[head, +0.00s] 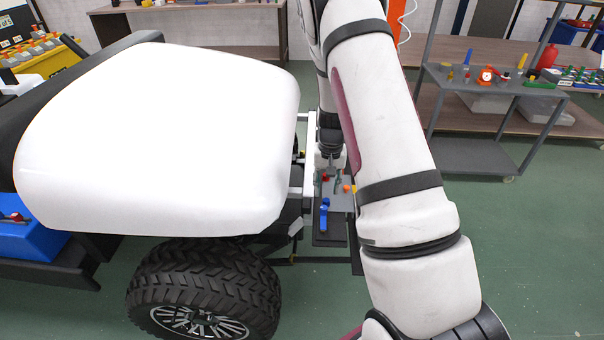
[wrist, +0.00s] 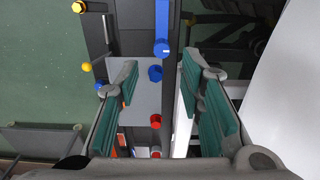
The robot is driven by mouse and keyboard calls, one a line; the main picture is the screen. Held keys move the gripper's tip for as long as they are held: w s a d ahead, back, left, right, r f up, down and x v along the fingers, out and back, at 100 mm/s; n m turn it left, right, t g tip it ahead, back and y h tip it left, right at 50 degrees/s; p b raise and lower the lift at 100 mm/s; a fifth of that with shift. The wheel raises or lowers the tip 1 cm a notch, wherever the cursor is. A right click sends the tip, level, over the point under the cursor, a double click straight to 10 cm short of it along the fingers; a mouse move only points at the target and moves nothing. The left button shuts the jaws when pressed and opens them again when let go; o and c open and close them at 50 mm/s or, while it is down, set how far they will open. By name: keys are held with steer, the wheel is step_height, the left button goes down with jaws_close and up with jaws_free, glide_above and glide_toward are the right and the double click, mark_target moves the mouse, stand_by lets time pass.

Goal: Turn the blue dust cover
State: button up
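A round blue cap (wrist: 155,73) sits on a grey panel (wrist: 125,72) in the wrist view, and I take it as the blue dust cover. Just above it in the picture is a blue lever (wrist: 162,25) with a round end. A red cap (wrist: 155,121) is lower on the panel. My gripper (wrist: 160,66) is open, with its green-padded fingers to the left and right of the blue cap in the picture and nothing between them in contact. In the head view the blue lever (head: 324,213) shows beside the cart, below my gripper (head: 330,168); the blue cap is not clear there.
The white cart body (head: 160,130) stands close to the left of my arm, with a large black tyre (head: 205,290) below. A grey shelf cart (head: 480,155) with small items is at the right. Green floor is free between.

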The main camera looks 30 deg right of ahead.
mark_target(324, 207)
steer(key=shift+w+d+f, duration=0.15)
steer(key=shift+w+f, duration=0.4)
steer(key=shift+f, duration=0.3)
step_height(324, 207, down, 9)
steer(key=b, duration=0.4)
steer(key=shift+c, duration=0.2)
steer(key=shift+r, duration=0.25)
steer(key=c, duration=0.6)
steer(key=n, duration=0.4)
steer(key=shift+n, duration=0.4)
steer(key=shift+c, duration=0.2)
steer(key=n, duration=1.1)
steer(key=shift+n, duration=0.4)
steer(key=n, duration=0.6)
steer(key=o, duration=0.9)
